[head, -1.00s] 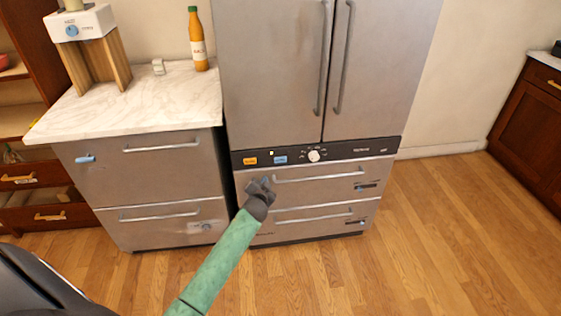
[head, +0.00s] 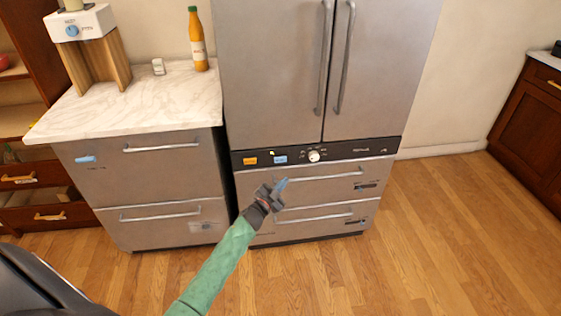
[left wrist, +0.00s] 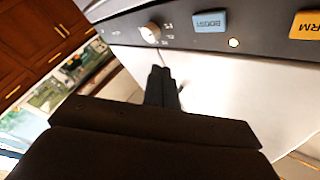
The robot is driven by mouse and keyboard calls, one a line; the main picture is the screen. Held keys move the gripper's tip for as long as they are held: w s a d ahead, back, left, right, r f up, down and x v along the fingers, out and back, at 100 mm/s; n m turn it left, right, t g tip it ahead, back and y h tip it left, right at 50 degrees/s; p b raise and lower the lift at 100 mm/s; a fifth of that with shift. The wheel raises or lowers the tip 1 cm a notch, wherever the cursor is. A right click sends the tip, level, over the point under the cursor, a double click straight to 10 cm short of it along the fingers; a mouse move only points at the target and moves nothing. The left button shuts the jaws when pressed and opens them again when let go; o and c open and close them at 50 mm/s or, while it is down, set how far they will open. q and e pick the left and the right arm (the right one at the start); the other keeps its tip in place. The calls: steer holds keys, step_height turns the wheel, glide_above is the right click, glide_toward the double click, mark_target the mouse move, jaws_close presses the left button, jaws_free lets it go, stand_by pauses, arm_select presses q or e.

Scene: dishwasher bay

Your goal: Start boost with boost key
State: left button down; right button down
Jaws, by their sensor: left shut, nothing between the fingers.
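The boost key is a blue rectangular button (head: 280,160) on the black control strip (head: 372,148) of the steel appliance. In the left wrist view the blue key (left wrist: 210,22) reads BOOST and is at the top, right of centre. My left gripper (head: 278,187) is shut and empty, in front of the upper drawer and lower in the picture than the key. In the left wrist view its closed fingers (left wrist: 162,88) point toward the strip, left of and below the key, and look apart from it. My right gripper is not in view.
An orange key (head: 250,161) sits left of the boost key, and a white knob (head: 314,156) sits right of it. Drawer handles (head: 325,177) cross the front below. Wooden floor (head: 440,230) at the right is clear.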

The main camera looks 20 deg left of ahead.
mark_target(280, 159)
arm_select(q)
steer(key=shift+w+a, duration=0.1)
